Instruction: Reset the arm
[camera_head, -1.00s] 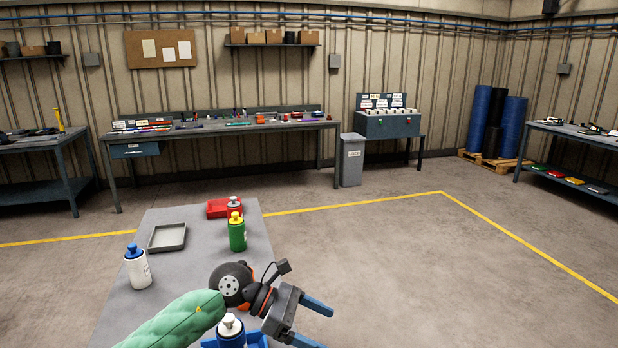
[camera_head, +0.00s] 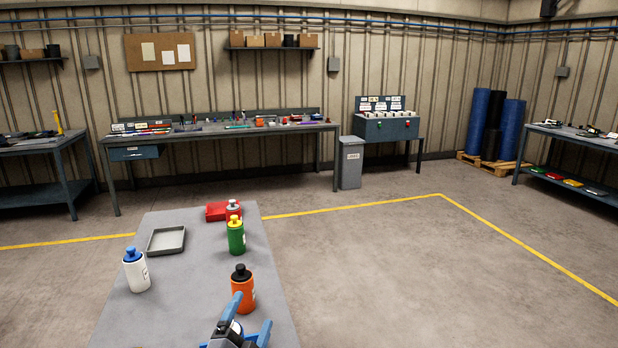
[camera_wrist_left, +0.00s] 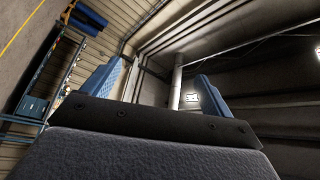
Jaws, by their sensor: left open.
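My left gripper (camera_head: 253,309) is at the bottom of the head view, low over the near end of the grey table (camera_head: 190,318). Its blue fingers are apart with nothing held between them. In the left wrist view the open fingers (camera_wrist_left: 158,72) point up towards the wall and ceiling. An orange bottle with a black cap (camera_head: 243,290) stands upright just beyond the gripper; in the picture one finger overlaps its lower edge. Whatever stands behind the gripper at the near end is mostly hidden. My right gripper is out of view.
A white bottle with a blue cap (camera_head: 136,272) stands at the left edge. A grey tray (camera_head: 153,249), a green bottle (camera_head: 236,238), and a red tray (camera_head: 214,211) with a red bottle (camera_head: 233,209) are farther back. The floor (camera_head: 400,270) to the right is clear.

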